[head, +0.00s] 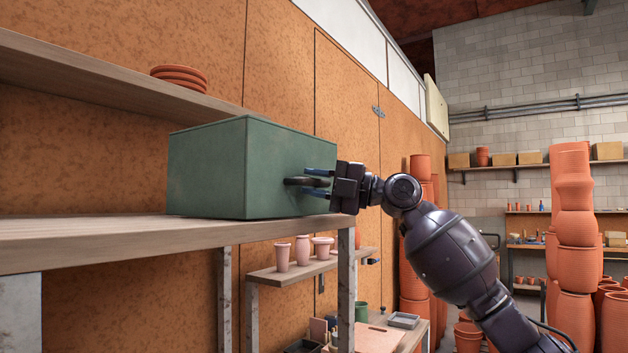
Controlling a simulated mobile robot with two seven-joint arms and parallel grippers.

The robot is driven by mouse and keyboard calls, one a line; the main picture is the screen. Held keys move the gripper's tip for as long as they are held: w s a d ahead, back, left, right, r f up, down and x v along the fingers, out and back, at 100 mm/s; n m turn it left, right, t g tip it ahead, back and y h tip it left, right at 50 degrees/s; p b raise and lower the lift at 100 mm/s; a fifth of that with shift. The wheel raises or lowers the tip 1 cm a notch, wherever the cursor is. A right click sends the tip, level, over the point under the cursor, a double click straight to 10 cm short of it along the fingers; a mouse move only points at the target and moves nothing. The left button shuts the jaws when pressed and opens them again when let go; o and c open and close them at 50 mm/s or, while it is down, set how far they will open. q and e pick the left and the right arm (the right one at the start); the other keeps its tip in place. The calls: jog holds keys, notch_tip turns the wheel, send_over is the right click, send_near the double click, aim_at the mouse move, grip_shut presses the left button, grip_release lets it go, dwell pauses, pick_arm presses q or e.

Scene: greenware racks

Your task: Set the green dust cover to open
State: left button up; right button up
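The green dust cover (215,172) is a box-shaped cover standing on a wooden shelf. It looks lowered, with its bottom edge down on the board. A dark handle (297,181) sticks out from its right-hand face. My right gripper (318,182) is at this handle, with one blue-tipped finger above it and one below. The fingers are apart and the handle lies between them. A slight gap seems to show, so the fingers do not look clamped on it. What is under the cover is hidden. My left gripper is not in view.
The cover's shelf (110,238) runs along the orange wall, with an upper shelf (110,85) bearing stacked terracotta dishes (180,78) above. A lower shelf (290,272) holds pale cups. Tall terracotta pot stacks (574,230) stand at the right. The shelf left of the cover is bare.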

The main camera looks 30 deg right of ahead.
jog(key=shift+w+a, duration=0.1)
jog(key=shift+c, duration=0.2)
grip_shut()
jog(key=shift+a, duration=0.15)
